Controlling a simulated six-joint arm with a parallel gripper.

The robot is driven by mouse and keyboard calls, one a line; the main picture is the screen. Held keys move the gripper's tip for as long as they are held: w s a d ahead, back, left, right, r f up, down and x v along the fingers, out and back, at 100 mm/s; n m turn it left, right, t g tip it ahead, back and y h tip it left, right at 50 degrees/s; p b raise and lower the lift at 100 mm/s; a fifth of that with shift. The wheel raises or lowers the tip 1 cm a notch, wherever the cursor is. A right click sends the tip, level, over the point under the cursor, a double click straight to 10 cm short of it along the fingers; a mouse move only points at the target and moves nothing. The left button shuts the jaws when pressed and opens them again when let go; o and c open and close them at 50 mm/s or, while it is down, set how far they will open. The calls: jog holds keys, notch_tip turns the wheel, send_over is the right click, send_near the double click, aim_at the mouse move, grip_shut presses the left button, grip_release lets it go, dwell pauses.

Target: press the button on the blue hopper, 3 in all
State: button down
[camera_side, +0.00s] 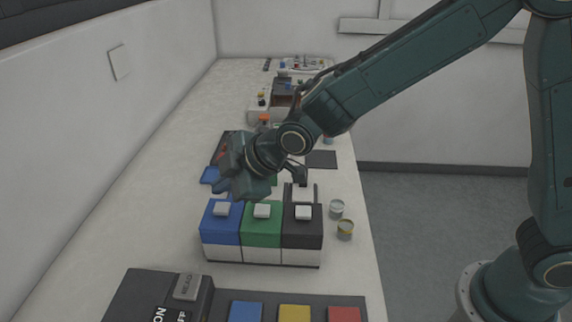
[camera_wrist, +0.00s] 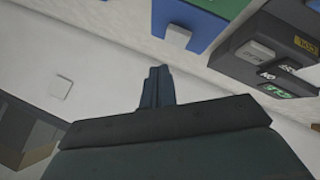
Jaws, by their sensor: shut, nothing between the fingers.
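The blue hopper (camera_side: 220,233) is the left one of a row of three, with a pale square button (camera_side: 221,209) on its top. In the wrist view the blue hopper (camera_wrist: 188,10) is at the top edge, with its button (camera_wrist: 177,33) showing above my fingertips. My gripper (camera_side: 224,188) is above and behind the blue hopper's button in the side view. In the wrist view my gripper (camera_wrist: 158,72) has its fingers together, empty, with a visible gap to the button. Its exact height above the button is hard to tell.
The green hopper (camera_side: 262,233) and black hopper (camera_side: 302,236) stand beside the blue one, each with a pale button. A dark control panel (camera_side: 145,293) lies in front. Two small cans (camera_side: 345,229) (camera_side: 337,208) stand at right. A white wall (camera_side: 90,150) runs along the left.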

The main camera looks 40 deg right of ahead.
aim_at(227, 208)
jog(key=shift+f, duration=1.05)
jog(key=shift+f, duration=0.9)
dwell(2.6)
jog(key=shift+r, duration=0.9)
jog(key=shift+r, duration=0.1)
jog(key=shift+r, duration=2.45)
